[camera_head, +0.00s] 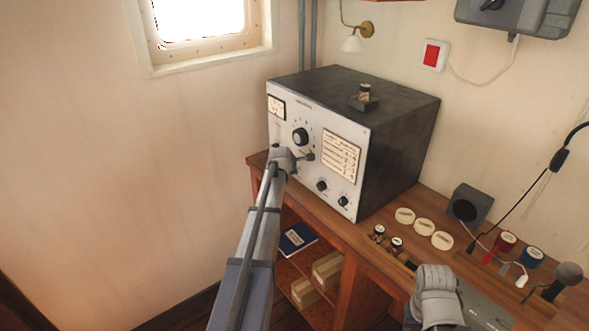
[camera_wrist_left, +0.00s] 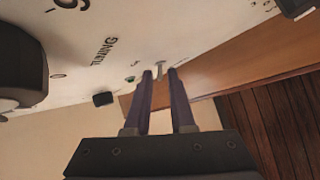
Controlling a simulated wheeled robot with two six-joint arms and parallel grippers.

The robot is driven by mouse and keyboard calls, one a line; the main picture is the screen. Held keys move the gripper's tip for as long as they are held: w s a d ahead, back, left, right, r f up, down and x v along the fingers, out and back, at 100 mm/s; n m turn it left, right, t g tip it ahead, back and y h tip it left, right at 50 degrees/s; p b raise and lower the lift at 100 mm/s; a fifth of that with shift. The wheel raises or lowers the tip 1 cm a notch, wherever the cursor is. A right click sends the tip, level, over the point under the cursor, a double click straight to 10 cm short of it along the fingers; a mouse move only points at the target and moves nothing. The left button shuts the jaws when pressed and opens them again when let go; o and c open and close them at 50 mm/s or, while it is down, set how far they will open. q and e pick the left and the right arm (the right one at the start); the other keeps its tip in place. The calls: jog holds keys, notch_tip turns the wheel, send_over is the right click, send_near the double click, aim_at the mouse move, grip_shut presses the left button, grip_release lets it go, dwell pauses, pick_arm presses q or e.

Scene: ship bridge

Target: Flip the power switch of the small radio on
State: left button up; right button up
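The radio (camera_head: 318,140) is a dark box with a white front panel, standing on the wooden desk. Its panel carries a big dial knob (camera_head: 300,136), smaller knobs and a printed card. In the left wrist view, a small metal toggle switch (camera_wrist_left: 160,68) sticks out near the panel's edge. My left gripper (camera_wrist_left: 160,72) is open, with one finger on each side of the lever; I cannot tell whether they touch it. In the head view, my left arm hides the switch and the fingers. My right gripper (camera_head: 437,290) is over the desk at the lower right; its fingers are not clear.
Round pale discs (camera_head: 424,228), a small speaker (camera_head: 469,206), red and blue spools (camera_head: 507,241) and a microphone (camera_head: 568,274) are on the desk. Shelves below hold boxes (camera_head: 327,270) and a blue book (camera_head: 297,239).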

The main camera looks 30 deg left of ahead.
pick_arm(q)
jog(key=p+v, duration=0.5)
jog(key=v, duration=0.3)
jog(key=shift+f, duration=0.1)
dwell(0.3)
jog(key=s+d+f+m+g, duration=0.3)
jog(key=s+d+m, duration=0.7)
jog(key=d, duration=0.3)
jog(key=s+d+f+m+g+b, duration=0.1)
jog(key=s+d+f+m+g, duration=0.1)
jog(key=s+d+m, duration=0.8)
jog(key=s+d+f+m+g+h, duration=0.1)
jog(key=s+d+f+m+g, duration=0.2)
jog(key=s+d+m, duration=0.6)
jog(key=s+d+g, duration=0.1)
jog(key=s+d, duration=0.2)
jog(key=d, duration=0.6)
jog(key=shift+s+f+m+g, duration=0.3)
jog(key=shift+s+f+m, duration=0.05)
jog(key=shift+s+m, duration=0.05)
